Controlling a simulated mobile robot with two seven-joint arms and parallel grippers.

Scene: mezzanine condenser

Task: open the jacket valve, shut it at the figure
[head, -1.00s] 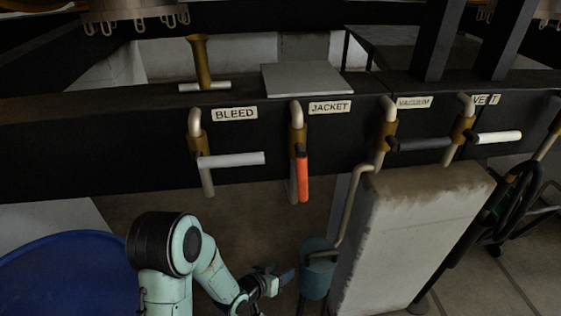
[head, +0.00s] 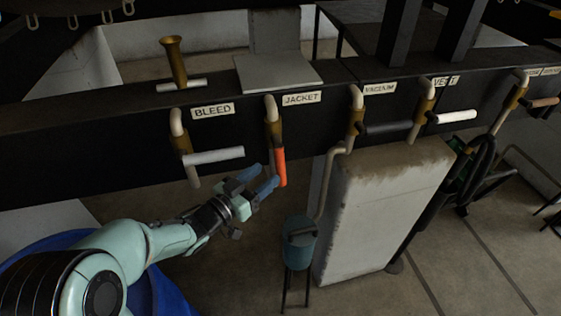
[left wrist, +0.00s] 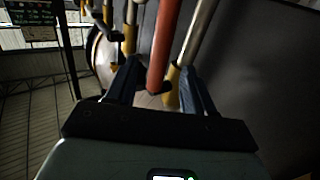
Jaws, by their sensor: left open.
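The jacket valve (head: 274,132) has a brass body under a pale bent pipe, below the JACKET label (head: 301,98). Its orange-red lever (head: 280,167) hangs downward. My left gripper (head: 268,180) is open, with its blue fingers at the lower part of the lever. In the left wrist view the red lever (left wrist: 165,40) reaches down between the two spread fingers. I cannot tell whether either finger touches it. No figure is readable near the valve. My right gripper is not in view.
The bleed valve's white lever (head: 214,156) sticks out sideways just left. The vacuum valve's black lever (head: 388,127) and the vent valve's white lever (head: 455,117) are to the right. A blue canister (head: 299,243) and a pale slab (head: 375,215) stand below. A blue tub (head: 165,290) is lower left.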

